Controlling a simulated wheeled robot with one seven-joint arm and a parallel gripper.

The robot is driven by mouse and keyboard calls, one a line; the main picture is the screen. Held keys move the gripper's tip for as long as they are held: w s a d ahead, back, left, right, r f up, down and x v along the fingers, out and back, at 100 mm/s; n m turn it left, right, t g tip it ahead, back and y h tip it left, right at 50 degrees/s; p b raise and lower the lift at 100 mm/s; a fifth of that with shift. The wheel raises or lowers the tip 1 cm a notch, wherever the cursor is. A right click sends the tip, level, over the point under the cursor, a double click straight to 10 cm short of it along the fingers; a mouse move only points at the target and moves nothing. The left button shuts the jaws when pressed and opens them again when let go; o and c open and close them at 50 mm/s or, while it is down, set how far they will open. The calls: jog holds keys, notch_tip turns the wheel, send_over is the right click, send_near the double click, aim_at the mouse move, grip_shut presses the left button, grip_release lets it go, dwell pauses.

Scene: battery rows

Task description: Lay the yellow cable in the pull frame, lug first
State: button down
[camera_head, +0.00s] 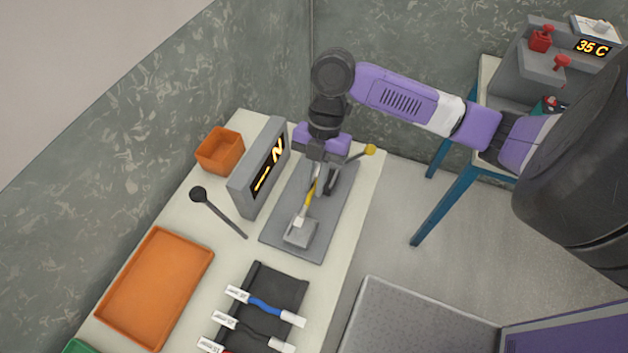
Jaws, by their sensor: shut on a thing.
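The yellow cable (309,199) hangs steeply below my gripper (315,184), which is shut on it. The cable's pale lower end (299,221) is over or at the small grey block (301,234) on the pull frame. I cannot tell whether it touches or sits in the block. The pull frame has a flat grey base plate (279,229) and a lever with a yellow knob (370,150) at its right. My gripper is above the plate's far half and hides the cable's upper end and part of the frame.
A display box (246,190) stands left of the plate. A dark round-headed tool (213,208), an orange bin (221,150) and an orange tray (157,285) are further left. A black mat (264,283) with blue, black and red cables lies in front.

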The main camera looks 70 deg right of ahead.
jog(key=shift+f+b, duration=2.05)
jog(key=shift+f, duration=0.35)
jog(key=c, duration=1.3)
grip_release()
jog(key=shift+v, duration=3.9)
